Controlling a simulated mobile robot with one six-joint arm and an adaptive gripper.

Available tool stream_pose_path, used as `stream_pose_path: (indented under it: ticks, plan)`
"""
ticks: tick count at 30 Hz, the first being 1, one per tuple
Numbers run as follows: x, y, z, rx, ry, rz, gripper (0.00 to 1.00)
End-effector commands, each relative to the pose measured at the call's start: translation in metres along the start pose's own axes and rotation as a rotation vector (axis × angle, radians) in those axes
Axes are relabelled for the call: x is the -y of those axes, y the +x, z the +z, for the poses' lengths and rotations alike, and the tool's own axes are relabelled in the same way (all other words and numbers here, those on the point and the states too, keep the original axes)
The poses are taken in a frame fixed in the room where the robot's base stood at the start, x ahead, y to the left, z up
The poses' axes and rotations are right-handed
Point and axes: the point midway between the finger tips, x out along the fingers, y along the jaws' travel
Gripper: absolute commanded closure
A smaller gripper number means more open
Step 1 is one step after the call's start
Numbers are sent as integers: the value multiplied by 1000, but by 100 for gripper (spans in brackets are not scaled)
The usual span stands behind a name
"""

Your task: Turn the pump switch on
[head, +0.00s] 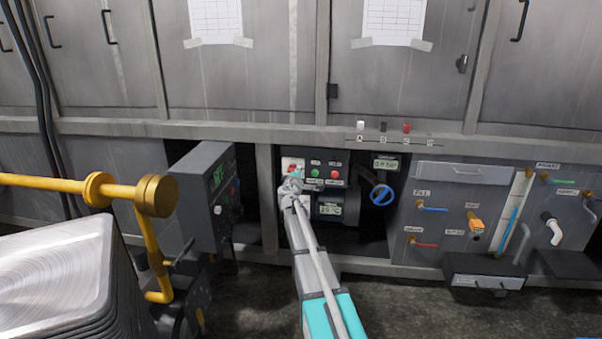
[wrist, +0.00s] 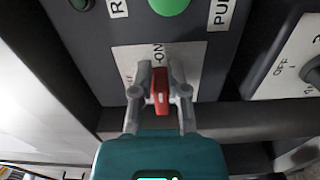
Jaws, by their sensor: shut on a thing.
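The pump switch is a small red handle (wrist: 161,91) on a white plate (wrist: 188,62), seen in the wrist view. The plate bears "ON" lettering just above the handle, and the handle points up and down in that picture. My gripper (wrist: 160,88) has one finger on each side of the handle and is shut on it. In the head view my gripper (head: 291,184) reaches the left part of the dark control panel (head: 327,157) and covers most of the switch. Part of its white plate (head: 290,162) shows above my gripper.
The panel has green and red buttons (head: 336,174) right of my gripper. A blue round valve (head: 382,195) is further right.

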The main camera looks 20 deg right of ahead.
Motion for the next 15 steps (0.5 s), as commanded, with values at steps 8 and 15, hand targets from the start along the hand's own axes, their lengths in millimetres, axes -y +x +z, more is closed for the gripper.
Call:
stream_pose_path:
  ticks: [8, 15]
  plan:
    - [0, 3, -13, -25, 2, 0, 100]
    - [0, 3, -12, -25, 1, 0, 46]
